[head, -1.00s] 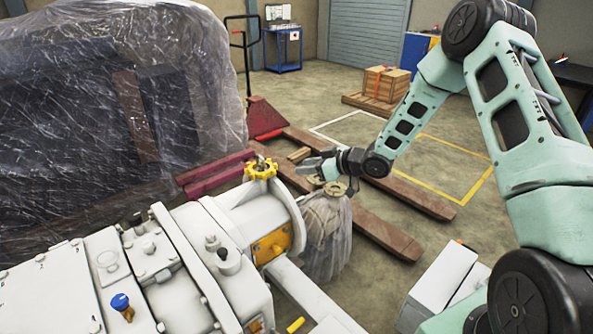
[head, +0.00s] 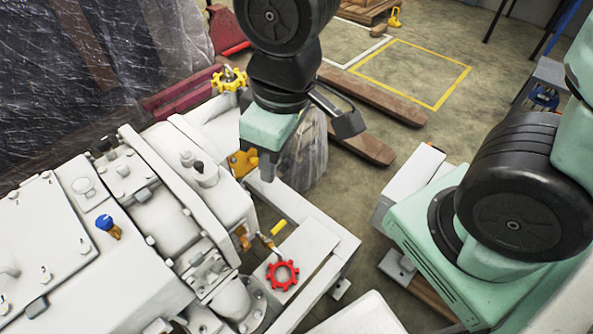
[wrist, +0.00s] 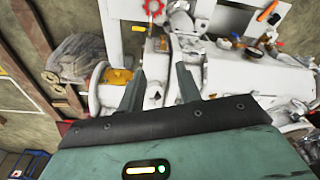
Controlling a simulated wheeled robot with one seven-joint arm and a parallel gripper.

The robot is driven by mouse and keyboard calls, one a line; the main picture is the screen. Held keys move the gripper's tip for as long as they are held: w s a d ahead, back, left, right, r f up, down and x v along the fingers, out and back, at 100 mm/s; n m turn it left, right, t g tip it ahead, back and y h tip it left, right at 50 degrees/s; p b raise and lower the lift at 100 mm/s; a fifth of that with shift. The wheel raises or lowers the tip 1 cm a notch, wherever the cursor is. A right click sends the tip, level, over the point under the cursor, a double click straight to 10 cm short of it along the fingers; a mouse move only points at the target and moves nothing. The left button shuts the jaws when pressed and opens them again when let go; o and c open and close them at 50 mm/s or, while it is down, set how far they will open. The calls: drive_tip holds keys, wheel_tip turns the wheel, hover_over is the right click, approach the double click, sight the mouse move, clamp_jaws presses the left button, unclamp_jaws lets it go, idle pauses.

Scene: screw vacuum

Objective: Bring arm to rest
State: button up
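My gripper (head: 266,165) hangs pointing down above the right part of the white vacuum machine (head: 165,215) in the head view. In the wrist view its two fingers (wrist: 160,88) stand apart with nothing held between them. The machine lies beneath and beyond the fingers there. My arm comes down from the top of the head view, with a large dark joint above the gripper. The arm hides part of the machine's end and of the wrapped bag.
A yellow handwheel (head: 229,79), a red handwheel (head: 283,274) and a blue knob (head: 106,224) stick out of the machine. A plastic-wrapped bag (head: 305,155) stands behind it. A large wrapped load (head: 80,80) is at left. Floor inside the yellow outline (head: 415,75) is clear.

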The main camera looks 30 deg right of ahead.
drive_tip(key=shift+g, duration=0.5)
drive_tip(key=s, duration=0.5)
drive_tip(key=shift+s+d+r, duration=0.15)
drive_tip(key=shift+r, duration=0.2)
